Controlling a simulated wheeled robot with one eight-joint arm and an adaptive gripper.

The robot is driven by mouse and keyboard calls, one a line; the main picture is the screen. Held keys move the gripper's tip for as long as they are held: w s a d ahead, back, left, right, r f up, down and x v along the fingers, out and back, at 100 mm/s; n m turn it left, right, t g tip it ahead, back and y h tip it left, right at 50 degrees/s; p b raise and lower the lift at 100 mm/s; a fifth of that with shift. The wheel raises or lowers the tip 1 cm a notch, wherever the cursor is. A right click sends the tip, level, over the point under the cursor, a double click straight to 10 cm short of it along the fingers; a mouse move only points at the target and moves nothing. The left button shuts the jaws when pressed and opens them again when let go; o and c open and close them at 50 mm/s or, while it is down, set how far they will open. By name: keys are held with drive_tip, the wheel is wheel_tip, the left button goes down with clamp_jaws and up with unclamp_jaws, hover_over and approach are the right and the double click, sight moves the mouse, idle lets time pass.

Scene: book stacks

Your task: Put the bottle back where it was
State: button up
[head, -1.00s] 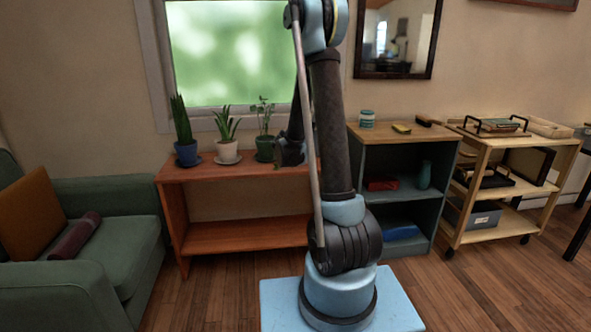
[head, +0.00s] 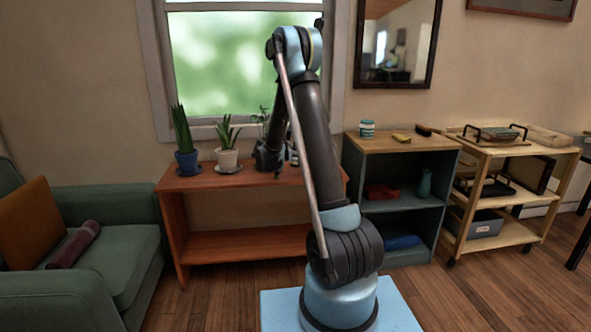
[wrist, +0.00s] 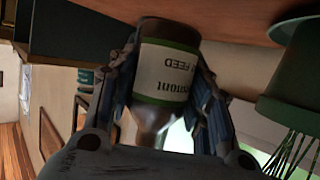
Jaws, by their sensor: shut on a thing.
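The bottle (wrist: 168,72) is brown with a cream and green label that reads "FEED". My gripper (wrist: 166,85) is shut on it, one finger on each side, in the wrist view. That view is turned over: the bottle's base points to the wooden top (wrist: 225,18) at the upper edge. Whether the base touches the wood I cannot tell. In the head view my gripper (head: 272,157) is low over the right part of the orange shelf unit's top (head: 210,183). The bottle is not clear there.
A green plant pot (wrist: 290,85) is close beside the bottle in the wrist view. White (head: 228,158) and blue (head: 187,160) potted plants stand further left on the unit. A grey-blue shelf (head: 392,225) stands to the right, with a striped jar (head: 367,129) on top.

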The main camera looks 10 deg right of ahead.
sight(292, 165)
drive_tip(key=shift+f, duration=2.4)
drive_tip(key=o, duration=1.3)
